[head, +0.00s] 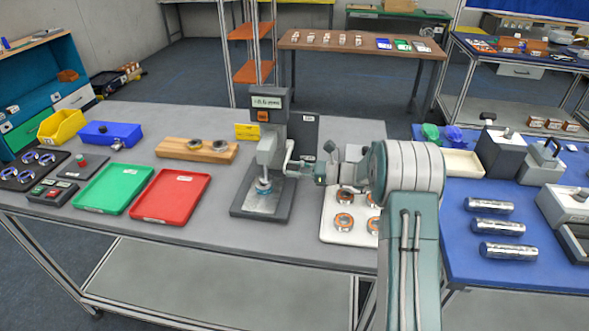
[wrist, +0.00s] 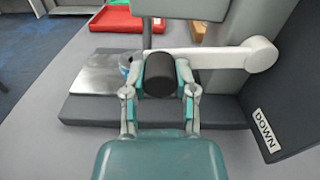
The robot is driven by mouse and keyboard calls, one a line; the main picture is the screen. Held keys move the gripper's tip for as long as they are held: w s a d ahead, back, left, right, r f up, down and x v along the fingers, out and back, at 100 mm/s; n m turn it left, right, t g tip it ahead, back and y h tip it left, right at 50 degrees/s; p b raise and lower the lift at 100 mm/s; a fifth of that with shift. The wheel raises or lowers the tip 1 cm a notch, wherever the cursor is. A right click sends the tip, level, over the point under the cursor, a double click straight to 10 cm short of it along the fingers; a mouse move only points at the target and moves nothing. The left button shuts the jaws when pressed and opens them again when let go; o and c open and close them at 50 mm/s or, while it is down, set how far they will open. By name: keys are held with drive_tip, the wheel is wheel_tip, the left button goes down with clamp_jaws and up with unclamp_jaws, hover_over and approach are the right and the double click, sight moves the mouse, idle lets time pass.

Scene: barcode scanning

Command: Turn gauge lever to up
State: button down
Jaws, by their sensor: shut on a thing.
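The gauge (head: 272,108) is a grey stand with a small display, on a dark base on the grey bench. Its lever (head: 290,156) is on the right side; in the wrist view the white lever arm (wrist: 215,58) runs left from a round pivot to a black knob (wrist: 160,76). My gripper (head: 306,170) is shut on the knob, with one finger on each side in the wrist view (wrist: 160,92). A "DOWN" label (wrist: 265,130) is on a dark plate below the pivot. A bluish ring part (head: 264,187) sits under the gauge's spindle, partly hidden.
Red (head: 171,196) and green (head: 112,189) trays and a wooden block (head: 197,150) lie left of the gauge. A white tray (head: 330,228) with orange-rimmed rings lies right of it, partly behind my arm. A blue bench (head: 450,255) with metal cylinders stands at right.

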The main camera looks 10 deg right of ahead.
drive_tip(key=shift+r, duration=0.1)
drive_tip(key=r+m, duration=0.2)
drive_tip(key=m, duration=0.1)
drive_tip(key=r+m, duration=0.1)
drive_tip(key=shift+w+r, duration=0.25)
drive_tip(key=shift+r, duration=0.05)
drive_tip(key=shift+w+d+r+m, duration=0.15)
drive_tip(key=shift+w+r+m, duration=0.15)
drive_tip(key=shift+r+m, duration=0.6)
drive_tip(key=shift+w+d+r+m, duration=0.15)
drive_tip(key=shift+w+r+m, duration=0.25)
drive_tip(key=shift+m, duration=0.9)
drive_tip(key=shift+r, duration=0.2)
drive_tip(key=shift+c, duration=2)
unclamp_jaws()
drive_tip(key=v, duration=1.2)
drive_tip(key=shift+f, duration=0.2)
